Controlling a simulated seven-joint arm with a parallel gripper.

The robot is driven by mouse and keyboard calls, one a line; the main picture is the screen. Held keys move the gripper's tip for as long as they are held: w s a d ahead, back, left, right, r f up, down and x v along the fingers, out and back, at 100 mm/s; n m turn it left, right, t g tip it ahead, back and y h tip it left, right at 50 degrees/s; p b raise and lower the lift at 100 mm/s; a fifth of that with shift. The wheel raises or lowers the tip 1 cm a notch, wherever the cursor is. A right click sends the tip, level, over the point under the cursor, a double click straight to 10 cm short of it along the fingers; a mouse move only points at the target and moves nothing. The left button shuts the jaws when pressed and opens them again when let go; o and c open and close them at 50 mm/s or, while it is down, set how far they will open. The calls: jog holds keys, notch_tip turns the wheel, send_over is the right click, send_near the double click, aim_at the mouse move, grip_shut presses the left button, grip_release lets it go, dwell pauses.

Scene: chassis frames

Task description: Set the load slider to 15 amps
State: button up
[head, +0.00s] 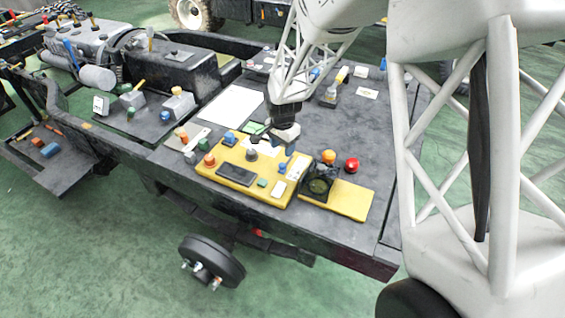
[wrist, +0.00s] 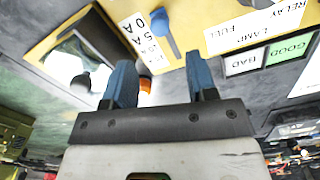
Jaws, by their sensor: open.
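The yellow test panel (head: 228,178) lies on the dark chassis deck. A white scale label (head: 297,167) sits near its right end; in the wrist view the label (wrist: 140,38) shows "0 A" and "5 A". A blue lever-like handle (wrist: 165,30) stands beside the label; I cannot tell for certain that it is the load slider, or its exact setting. My gripper (head: 289,149) hangs above the panel's back right part. In the wrist view my gripper (wrist: 160,62) has its two blue fingers apart, with the blue handle beyond the tips and nothing held.
A black meter box (head: 320,184), an orange knob (head: 328,157) and a red button (head: 351,165) stand right of the label. A dark screen (head: 236,175) lies on the panel. Green "GOOD" and white "BAD" labels (wrist: 245,62) show in the wrist view.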

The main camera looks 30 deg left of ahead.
aim_at(283, 164)
jog(key=shift+f, duration=3.9)
jog(key=shift+c, duration=0.4)
grip_shut()
